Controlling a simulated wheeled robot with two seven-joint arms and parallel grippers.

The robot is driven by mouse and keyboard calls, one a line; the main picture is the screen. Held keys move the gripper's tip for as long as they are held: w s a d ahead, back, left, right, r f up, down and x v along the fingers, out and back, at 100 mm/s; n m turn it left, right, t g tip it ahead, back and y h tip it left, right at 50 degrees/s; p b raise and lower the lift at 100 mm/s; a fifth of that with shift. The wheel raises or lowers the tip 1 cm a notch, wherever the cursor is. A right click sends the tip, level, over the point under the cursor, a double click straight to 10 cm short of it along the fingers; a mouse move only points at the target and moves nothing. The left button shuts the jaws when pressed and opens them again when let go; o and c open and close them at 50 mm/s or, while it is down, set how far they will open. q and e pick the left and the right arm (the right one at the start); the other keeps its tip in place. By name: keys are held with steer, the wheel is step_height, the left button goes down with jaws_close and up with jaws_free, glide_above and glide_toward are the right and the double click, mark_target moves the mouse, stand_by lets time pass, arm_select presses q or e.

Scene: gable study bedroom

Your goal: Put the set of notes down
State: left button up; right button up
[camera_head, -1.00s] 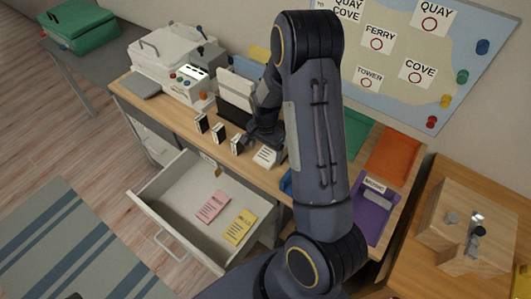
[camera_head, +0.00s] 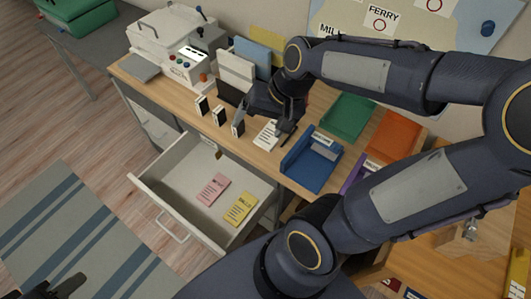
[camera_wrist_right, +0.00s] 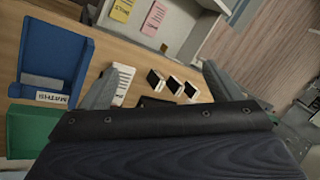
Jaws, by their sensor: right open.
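The set of white notes (camera_head: 266,134) with printed lines lies flat on the desk, behind the open drawer and left of the blue tray. It also shows in the right wrist view (camera_wrist_right: 123,82), close to the left-hand finger. My right gripper (camera_head: 263,122) is open over the desk around the notes, its fingers spread wide, with nothing held between them. In the right wrist view the open fingers (camera_wrist_right: 160,82) frame the notes and the small blocks. My left gripper (camera_head: 62,287) shows only partly at the bottom left, and its opening is unclear.
Three small black-and-white blocks (camera_head: 219,116) stand left of the notes. The blue tray (camera_head: 311,166), green tray (camera_head: 348,116) and orange tray (camera_head: 394,133) lie to the right. The open drawer (camera_head: 166,182) holds pink notes (camera_head: 213,190) and yellow notes (camera_head: 241,209).

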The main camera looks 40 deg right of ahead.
steer(key=s+a+r+n+t, duration=0.1)
steer(key=s+a+n+t, duration=0.1)
steer(key=s+a+n, duration=0.3)
steer(key=s+n, duration=0.1)
steer(key=s, duration=0.2)
steer(key=shift+s+a+r+y, duration=0.3)
steer(key=shift+s+r, duration=0.05)
steer(key=shift+s, duration=0.05)
